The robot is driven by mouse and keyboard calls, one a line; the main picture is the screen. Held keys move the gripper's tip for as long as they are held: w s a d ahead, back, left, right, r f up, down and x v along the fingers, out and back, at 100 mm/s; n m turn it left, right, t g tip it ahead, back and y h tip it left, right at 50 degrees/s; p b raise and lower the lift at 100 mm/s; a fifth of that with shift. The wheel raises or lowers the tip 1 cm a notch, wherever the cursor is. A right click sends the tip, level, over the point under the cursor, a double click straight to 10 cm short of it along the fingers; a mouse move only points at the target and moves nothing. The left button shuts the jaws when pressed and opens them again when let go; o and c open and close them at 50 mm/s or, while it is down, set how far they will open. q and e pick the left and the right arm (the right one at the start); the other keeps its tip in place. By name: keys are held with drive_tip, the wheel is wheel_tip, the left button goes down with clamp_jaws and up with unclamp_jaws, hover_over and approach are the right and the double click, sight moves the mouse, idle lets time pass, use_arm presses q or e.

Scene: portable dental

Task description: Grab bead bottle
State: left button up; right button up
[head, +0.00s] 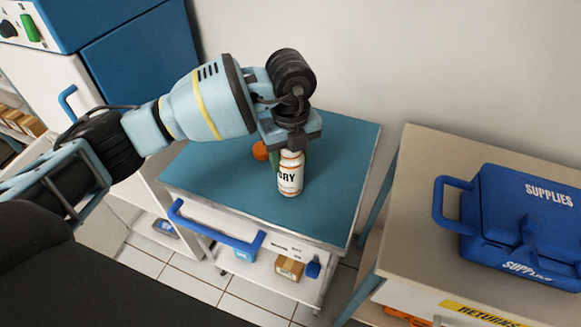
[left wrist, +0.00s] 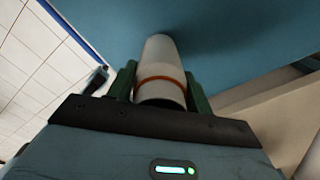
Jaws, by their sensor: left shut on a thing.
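The bead bottle (head: 290,178) is white with an orange band and dark letters, of which "RY" shows. It is upright at the blue top of the small cart (head: 335,160). My left gripper (head: 291,147) is above it, pointing down, shut on its upper part. In the left wrist view the white bottle (left wrist: 160,62) sits between the two green fingers (left wrist: 161,82), with an orange ring near them. The bottle's top is hidden by the gripper. I cannot tell if its base touches the cart top. My right gripper is not in view.
A blue supplies case (head: 515,215) lies on the beige table (head: 420,165) at right. A blue handle (head: 215,230) fronts the cart. The cart top right of the bottle is clear.

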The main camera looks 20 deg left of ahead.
use_arm(q)
drive_tip(key=shift+r, duration=0.15)
drive_tip(key=s+a+r, duration=0.4)
drive_tip(key=s+a, duration=0.7)
drive_tip(key=shift+a+r+b, duration=0.35)
drive_tip(key=shift+r+b, duration=0.05)
